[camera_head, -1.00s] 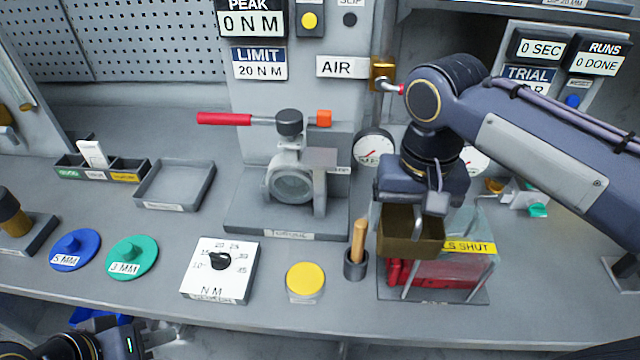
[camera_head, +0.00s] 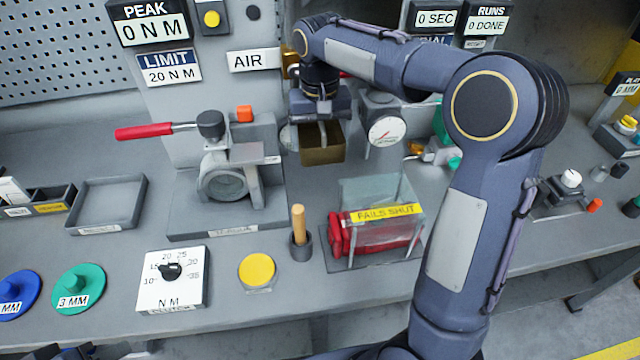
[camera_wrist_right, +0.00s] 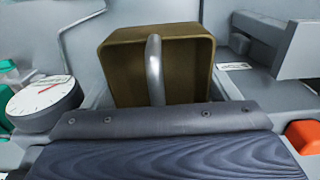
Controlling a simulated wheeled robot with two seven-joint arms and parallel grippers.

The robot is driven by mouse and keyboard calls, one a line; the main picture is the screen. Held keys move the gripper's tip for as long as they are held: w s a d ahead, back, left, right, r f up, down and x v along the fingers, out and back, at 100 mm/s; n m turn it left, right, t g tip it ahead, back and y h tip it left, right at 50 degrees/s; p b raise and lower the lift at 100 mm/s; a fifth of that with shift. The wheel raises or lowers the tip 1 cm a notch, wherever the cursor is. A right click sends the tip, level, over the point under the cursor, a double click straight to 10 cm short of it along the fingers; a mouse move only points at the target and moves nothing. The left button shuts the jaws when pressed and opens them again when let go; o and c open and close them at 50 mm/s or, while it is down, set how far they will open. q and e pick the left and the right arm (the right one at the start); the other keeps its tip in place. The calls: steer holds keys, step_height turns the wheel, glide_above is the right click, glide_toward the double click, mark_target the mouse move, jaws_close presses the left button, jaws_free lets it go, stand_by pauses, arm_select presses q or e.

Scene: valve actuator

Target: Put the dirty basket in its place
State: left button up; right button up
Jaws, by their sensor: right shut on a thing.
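The dirty basket looks like a brown, open-topped box (camera_head: 322,146) with a grey metal handle. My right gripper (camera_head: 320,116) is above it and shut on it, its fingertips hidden. The basket hangs at the back of the bench, between the valve rig (camera_head: 228,178) and the white gauge (camera_head: 386,131). In the right wrist view the basket (camera_wrist_right: 195,85) shows its inside, which looks empty, and the curved handle runs down toward the gripper. I cannot tell whether the basket touches the bench. My left gripper does not show; only dark arm parts are at the bottom left edge.
A clear box marked FAILS SHUT (camera_head: 377,212) with red parts stands in front of the basket. A wooden-handled tool stands in a cup (camera_head: 301,245) beside it. An empty grey tray (camera_head: 107,229) lies at left. The red valve lever (camera_head: 143,131) sticks out left.

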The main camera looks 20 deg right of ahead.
mark_target(320, 198)
step_height(320, 198, down, 16)
steer(key=shift+s+r, duration=0.1)
stand_by(0.4)
